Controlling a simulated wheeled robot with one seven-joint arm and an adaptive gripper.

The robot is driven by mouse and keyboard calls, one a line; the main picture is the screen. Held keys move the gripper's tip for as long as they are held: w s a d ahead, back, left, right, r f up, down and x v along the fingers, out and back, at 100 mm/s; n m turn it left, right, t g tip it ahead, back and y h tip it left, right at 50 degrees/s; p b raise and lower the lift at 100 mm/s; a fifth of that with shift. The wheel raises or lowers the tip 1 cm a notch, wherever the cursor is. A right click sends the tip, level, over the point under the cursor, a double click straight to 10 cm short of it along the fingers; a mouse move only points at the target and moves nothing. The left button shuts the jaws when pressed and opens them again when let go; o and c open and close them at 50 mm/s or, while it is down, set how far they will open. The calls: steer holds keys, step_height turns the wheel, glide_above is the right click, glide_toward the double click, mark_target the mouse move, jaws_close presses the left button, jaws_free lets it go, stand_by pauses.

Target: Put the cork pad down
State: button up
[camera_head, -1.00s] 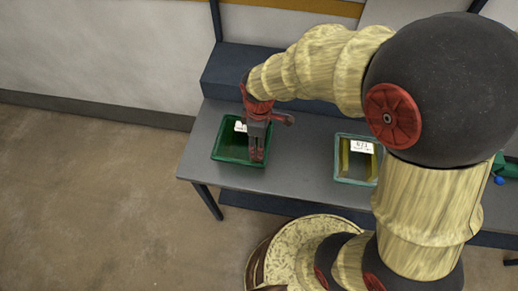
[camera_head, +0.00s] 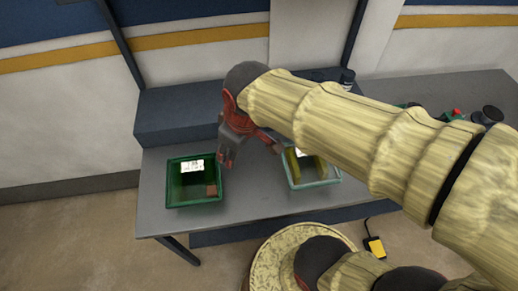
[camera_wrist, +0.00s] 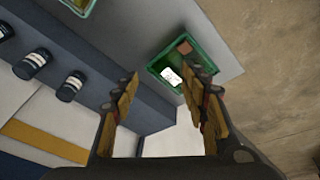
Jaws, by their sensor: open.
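The cork pad (camera_head: 211,190) is a small brown square lying in the green bin (camera_head: 169,190), near its front right corner. It also shows in the wrist view as a brown square (camera_wrist: 184,47) in a corner of the green bin (camera_wrist: 160,66). A white label (camera_wrist: 171,76) shows in that bin. My gripper (camera_head: 226,160) is above the table, to the right of and behind the green bin. In the wrist view my gripper (camera_wrist: 165,85) has its fingers wide apart with nothing between them.
A pale green bin (camera_head: 316,183) with yellow contents stands to the right on the grey table (camera_head: 255,205). A dark raised shelf (camera_head: 175,113) runs along the back. Dark canisters (camera_wrist: 35,62) stand on it. Several small objects lie at the table's far right.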

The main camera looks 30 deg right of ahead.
steer(key=s+d+r+m+t, duration=0.2)
steer(key=s+d+r+m, duration=0.1)
steer(key=s+r+m, duration=0.1)
steer(key=shift+s+d+r+m, duration=0.15)
steer(key=shift+s+d+m, duration=0.2)
steer(key=shift+s+m, duration=0.55)
steer(key=shift+s, duration=0.1)
step_height(320, 180, down, 10)
steer(key=b, duration=1)
steer(key=shift+f, duration=0.2)
